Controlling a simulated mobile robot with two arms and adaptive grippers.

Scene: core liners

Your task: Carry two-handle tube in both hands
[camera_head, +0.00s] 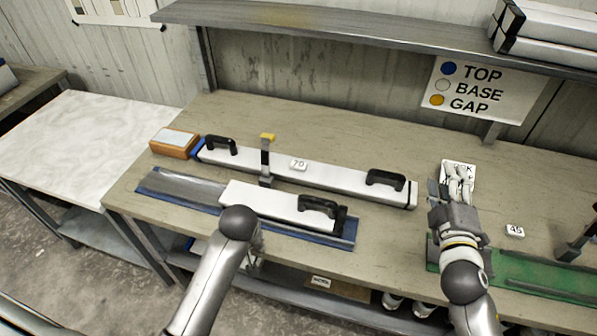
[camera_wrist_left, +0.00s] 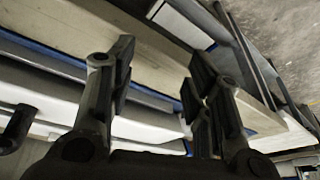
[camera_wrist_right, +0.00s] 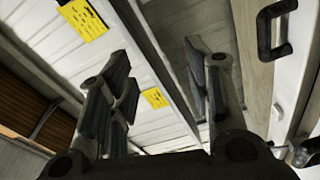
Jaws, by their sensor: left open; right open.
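A long white tube (camera_head: 335,176) with two black handles, a left handle (camera_head: 220,145) and a right handle (camera_head: 385,180), lies on the workbench (camera_head: 330,130) with a small tag reading 70. Its left end is blue. My right gripper (camera_head: 457,180) is right of the tube's right end, apart from it; in the right wrist view its fingers (camera_wrist_right: 165,95) are open and empty, with a black handle (camera_wrist_right: 275,30) at the right. My left gripper is mostly hidden behind its arm near the bench's front edge; the left wrist view shows its fingers (camera_wrist_left: 155,85) open and empty.
A shorter white case (camera_head: 265,200) with one visible black handle lies on a blue-edged tray (camera_head: 180,186) in front. A yellow-topped clamp (camera_head: 267,137) stands at the tube. An orange box (camera_head: 174,142) is left, a green tray (camera_head: 540,275) right. A shelf (camera_head: 380,38) overhangs behind.

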